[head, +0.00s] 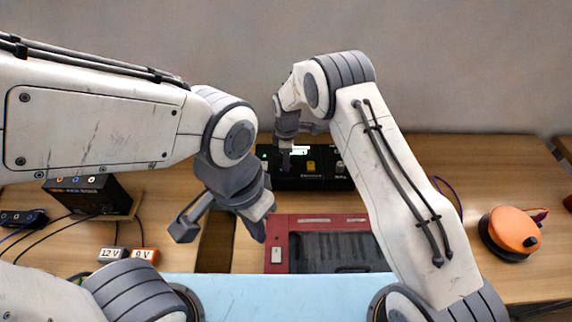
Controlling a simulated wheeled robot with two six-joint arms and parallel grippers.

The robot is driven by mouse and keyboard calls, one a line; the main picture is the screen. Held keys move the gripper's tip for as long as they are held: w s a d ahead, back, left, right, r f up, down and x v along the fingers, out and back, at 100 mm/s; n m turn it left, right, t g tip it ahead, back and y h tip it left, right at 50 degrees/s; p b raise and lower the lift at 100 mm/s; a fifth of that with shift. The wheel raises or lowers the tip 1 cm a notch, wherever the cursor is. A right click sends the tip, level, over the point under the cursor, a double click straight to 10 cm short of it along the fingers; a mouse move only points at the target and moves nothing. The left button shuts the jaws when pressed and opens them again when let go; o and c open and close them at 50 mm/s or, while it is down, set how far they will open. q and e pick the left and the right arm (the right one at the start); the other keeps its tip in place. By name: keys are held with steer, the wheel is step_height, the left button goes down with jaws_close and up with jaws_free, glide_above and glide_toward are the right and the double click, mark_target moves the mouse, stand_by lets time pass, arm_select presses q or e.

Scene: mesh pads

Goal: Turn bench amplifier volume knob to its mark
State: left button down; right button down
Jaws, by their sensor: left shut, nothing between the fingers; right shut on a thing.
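The bench amplifier (318,181) is a black box with a small lit display and a yellow patch on its front, at the back middle of the bench. My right gripper (286,160) reaches down from above at the left part of its front. It is shut on what appears to be the volume knob, which the fingers hide. The knob's mark cannot be made out. My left gripper (257,226) is shut and empty, in front of the amplifier and to its left, apart from it.
A red case with a dark panel (278,262) lies in front of the amplifier. A black box with coloured jacks (88,192), cables and tags labelled 12 V and 9 V (144,256) are at left. An orange round object (511,229) sits on the wooden bench (480,172) at right.

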steer(key=m+b, duration=0.2)
steer(key=m, duration=0.3)
steer(key=shift+m+b, duration=0.3)
steer(key=shift+b, duration=0.1)
steer(key=m+b, duration=0.1)
steer(key=m, duration=0.4)
steer(key=shift+b, duration=0.35)
steer(key=m+b, duration=0.1)
steer(key=m, duration=1.1)
steer(key=shift+b, duration=0.4)
steer(key=c, duration=0.6)
jaws_free()
